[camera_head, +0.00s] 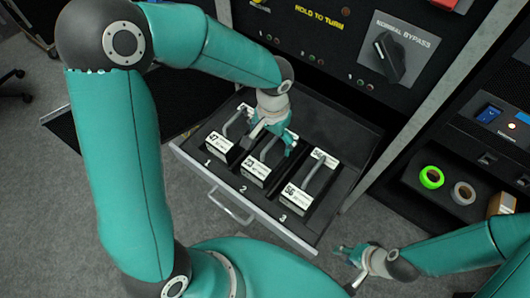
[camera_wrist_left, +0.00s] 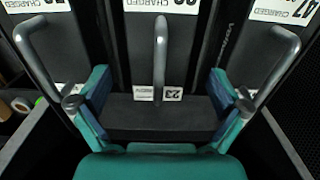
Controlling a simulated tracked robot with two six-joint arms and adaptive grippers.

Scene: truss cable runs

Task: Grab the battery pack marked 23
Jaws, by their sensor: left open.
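The battery pack marked 23 (camera_head: 257,170) sits in the middle slot, numbered 2, of an open drawer. It is dark, with white labels and a grey bar handle. My left gripper (camera_head: 272,141) is over its far part and hides some of it. In the left wrist view, the open left gripper (camera_wrist_left: 158,112) has one finger on each side of the pack's handle (camera_wrist_left: 160,60), with gaps on both sides. The small 23 label (camera_wrist_left: 172,94) shows upside down there. My right gripper (camera_head: 348,264) is in front of the drawer, away from the packs; its opening is unclear.
Pack 47 (camera_head: 217,143) is in slot 1 and pack 56 (camera_head: 298,194) in slot 3, close on either side. The drawer front (camera_head: 225,196) has a metal pull. A green tape roll (camera_head: 431,177) and a grey roll (camera_head: 463,193) lie at right. A switch panel (camera_head: 400,47) stands behind.

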